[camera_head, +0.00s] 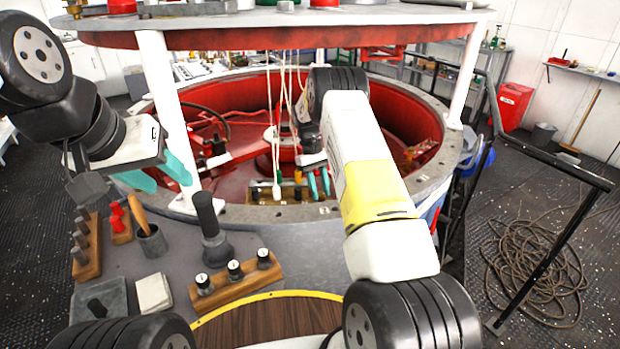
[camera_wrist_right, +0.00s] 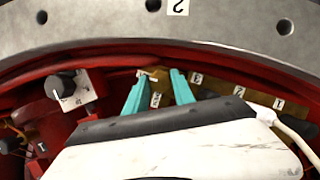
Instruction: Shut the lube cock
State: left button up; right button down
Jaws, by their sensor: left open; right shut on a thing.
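My right gripper (camera_head: 318,188) reaches into the red round well, at the near inner wall. In the right wrist view its teal fingers (camera_wrist_right: 161,80) are shut on a small tan brass-coloured piece (camera_wrist_right: 156,76), mostly hidden between them. A brass strip with number labels (camera_wrist_right: 225,105) runs beside it; it also shows in the head view (camera_head: 262,196), with small coloured handles on it. I cannot tell for sure which part is the lube cock, or how its handle stands. My left gripper (camera_head: 160,180) is open and empty above the deck at the left.
A black knob on a white plate (camera_wrist_right: 62,86) sits left of the right gripper in the wrist view. Pale cords (camera_head: 275,115) hang into the well. White posts (camera_head: 163,85) hold up the upper ring. Wooden peg blocks (camera_head: 235,283) and a pot (camera_head: 150,240) stand on the near deck.

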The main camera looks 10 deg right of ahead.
dwell(0.4)
jog(key=c, duration=1.1)
grip_release()
jog(key=shift+w+r, duration=0.1)
jog(key=v, duration=0.7)
jog(key=shift+r, duration=0.3)
